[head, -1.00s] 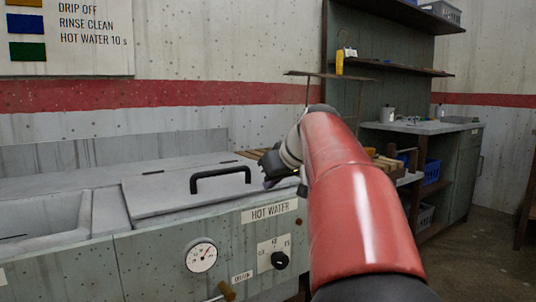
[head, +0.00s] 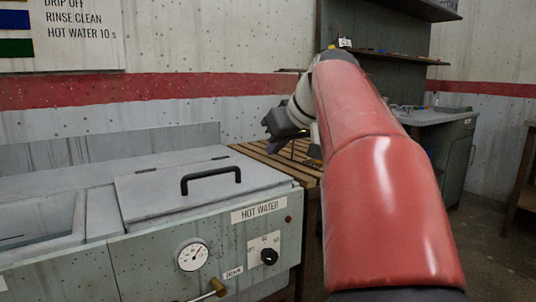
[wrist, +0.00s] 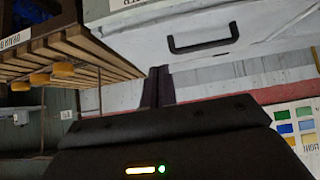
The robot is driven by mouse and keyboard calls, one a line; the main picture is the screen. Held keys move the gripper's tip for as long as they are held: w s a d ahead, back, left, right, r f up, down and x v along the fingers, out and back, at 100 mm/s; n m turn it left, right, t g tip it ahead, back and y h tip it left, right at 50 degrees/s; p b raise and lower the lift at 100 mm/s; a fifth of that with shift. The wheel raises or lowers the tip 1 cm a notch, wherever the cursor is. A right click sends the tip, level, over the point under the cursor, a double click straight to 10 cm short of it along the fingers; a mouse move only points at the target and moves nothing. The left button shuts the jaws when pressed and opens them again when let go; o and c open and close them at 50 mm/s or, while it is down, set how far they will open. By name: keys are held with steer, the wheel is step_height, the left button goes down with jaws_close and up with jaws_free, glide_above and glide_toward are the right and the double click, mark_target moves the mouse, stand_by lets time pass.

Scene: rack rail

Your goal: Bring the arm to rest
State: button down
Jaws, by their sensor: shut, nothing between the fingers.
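My red arm (head: 375,150) reaches up and away across the right half of the head view. My gripper (head: 270,146) is at its far end, dark, partly hidden by my own wrist, in the air above and behind the right end of the hot water unit. In the wrist view my gripper (wrist: 158,72) shows two dark fingers together, shut and empty. It appears clear of everything around it.
The hot water unit (head: 150,245) has a closed lid with a black handle (head: 211,178). A slatted wooden rack (head: 300,165) stands right of it, partly behind my arm. A shelf unit (head: 395,70) and counter stand at the back right. Open floor shows at right.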

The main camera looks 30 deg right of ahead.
steer(key=s+a+f+g+p, duration=0.1)
steer(key=s+a+f+g, duration=0.1)
steer(key=s+a+f, duration=0.7)
steer(key=s+a+f+g+p, duration=0.1)
steer(key=s+a+f+p, duration=0.1)
steer(key=s+a+f, duration=0.7)
step_height(320, 180, down, 8)
steer(key=shift+s+a+f+g, duration=0.1)
steer(key=shift+s+a+g, duration=0.3)
steer(key=shift+a, duration=0.25)
